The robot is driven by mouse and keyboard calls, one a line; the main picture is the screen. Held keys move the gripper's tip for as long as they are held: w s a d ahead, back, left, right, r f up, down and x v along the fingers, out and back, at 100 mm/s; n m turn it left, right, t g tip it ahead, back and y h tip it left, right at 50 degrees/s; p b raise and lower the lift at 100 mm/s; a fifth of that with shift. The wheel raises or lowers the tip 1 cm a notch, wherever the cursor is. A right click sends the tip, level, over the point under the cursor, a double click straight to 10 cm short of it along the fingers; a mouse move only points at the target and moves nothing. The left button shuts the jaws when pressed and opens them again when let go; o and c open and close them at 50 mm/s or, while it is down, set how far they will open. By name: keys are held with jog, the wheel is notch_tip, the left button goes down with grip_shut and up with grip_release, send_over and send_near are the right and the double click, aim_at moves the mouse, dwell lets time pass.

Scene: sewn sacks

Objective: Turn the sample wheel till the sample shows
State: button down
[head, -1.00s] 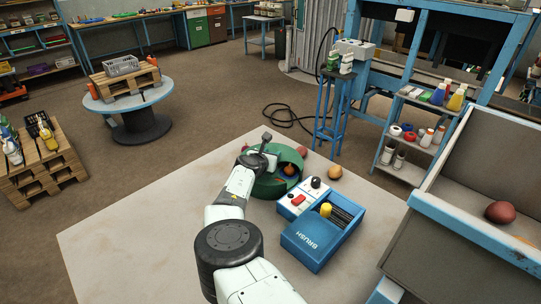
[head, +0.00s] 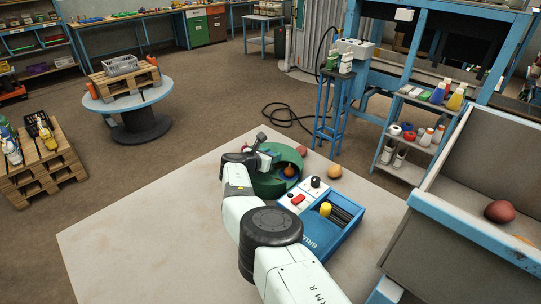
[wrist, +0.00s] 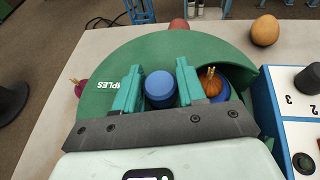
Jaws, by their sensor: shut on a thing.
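The green sample wheel (wrist: 108,68) lies flat on the pale table and carries white lettering. It also shows in the head view (head: 268,184), partly behind my arm. My gripper (wrist: 159,82) is over the wheel, its two teal fingers shut on the upright blue knob (wrist: 160,88). Right of the knob, an opening in the green top shows a small orange-brown sack (wrist: 211,82) with a tied tip. A blue surface (wrist: 222,92) shows beside it. In the head view the sack (head: 290,171) sits in the opening. The rest of the wheel's inside is hidden.
A white-and-blue control box (head: 308,192) with a red switch and black knob stands right of the wheel, next to a blue brush tray (head: 325,228). A tan sack (head: 334,171) and a reddish one (head: 300,151) lie behind. The table's left side (head: 150,230) is clear.

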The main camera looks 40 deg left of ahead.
jog(key=shift+s, duration=0.1)
jog(key=c, duration=0.7)
grip_release()
jog(key=shift+c, duration=0.2)
jog(key=shift+r, duration=0.1)
jog(key=shift+s+a+r, duration=0.1)
jog(key=shift+s+r, duration=0.25)
jog(key=shift+s, duration=0.1)
jog(key=v, duration=0.9)
jog(key=shift+s+d, duration=0.25)
jog(key=shift+s, duration=0.1)
